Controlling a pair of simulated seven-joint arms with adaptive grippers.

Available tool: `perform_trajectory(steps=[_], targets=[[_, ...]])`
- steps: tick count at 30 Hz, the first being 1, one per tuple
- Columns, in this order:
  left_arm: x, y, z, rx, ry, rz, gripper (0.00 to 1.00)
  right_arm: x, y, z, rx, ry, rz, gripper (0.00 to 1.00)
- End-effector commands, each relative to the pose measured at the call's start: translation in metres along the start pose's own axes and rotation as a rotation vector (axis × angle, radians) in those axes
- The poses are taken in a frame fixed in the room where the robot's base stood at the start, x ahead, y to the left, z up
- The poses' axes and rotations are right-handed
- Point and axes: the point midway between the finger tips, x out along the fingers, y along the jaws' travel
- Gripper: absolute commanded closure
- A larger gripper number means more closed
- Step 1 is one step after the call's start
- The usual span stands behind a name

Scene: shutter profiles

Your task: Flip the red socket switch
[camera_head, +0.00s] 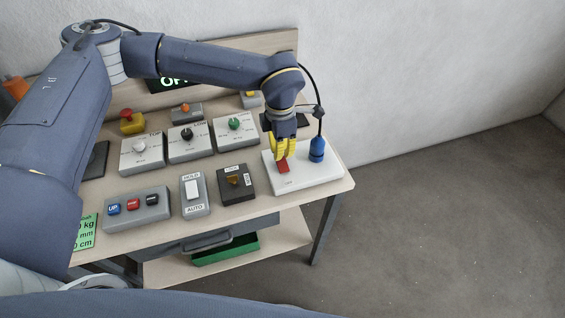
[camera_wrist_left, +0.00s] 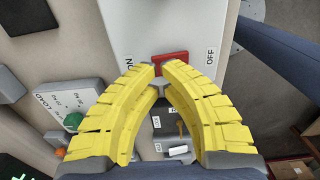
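The red rocker switch (camera_head: 283,169) sits on the white socket box (camera_head: 307,181) at the bench's right end. In the left wrist view the red switch (camera_wrist_left: 172,63) lies between the ON and OFF labels on the white box (camera_wrist_left: 171,25). My left gripper (camera_head: 283,158) has yellow fingers pointing down at the switch. In the wrist view its fingertips (camera_wrist_left: 158,66) are almost together, empty, beside the switch's near edge and partly covering it. I cannot tell whether they touch it. My right gripper is not in view.
A blue plug (camera_head: 317,150) with a black cable stands on the same box, right of the gripper. A dark box with an amber switch (camera_head: 236,185) and a grey HOLD/AUTO box (camera_head: 195,196) are to the left. Knob boxes (camera_head: 235,131) stand behind. The floor right of the bench is clear.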

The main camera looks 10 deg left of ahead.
Motion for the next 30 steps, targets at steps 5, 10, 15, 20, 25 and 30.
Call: perform_trajectory(steps=[5,10,15,20,25,30], targets=[[0.003,0.0,0.0,0.0,0.0,0.0,1.0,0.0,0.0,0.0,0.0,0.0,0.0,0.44],[0.005,0.0,0.0,0.0,0.001,0.0,1.0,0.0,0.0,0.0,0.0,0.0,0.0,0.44],[0.007,0.0,0.0,0.0,0.001,-0.001,1.0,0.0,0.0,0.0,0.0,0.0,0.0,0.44],[0.009,0.0,0.0,0.0,0.001,-0.001,1.0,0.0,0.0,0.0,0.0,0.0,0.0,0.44],[0.011,0.0,0.0,0.0,0.001,-0.001,1.0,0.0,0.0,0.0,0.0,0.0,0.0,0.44],[0.013,0.0,0.0,0.0,0.001,-0.001,1.0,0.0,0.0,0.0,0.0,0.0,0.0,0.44]])
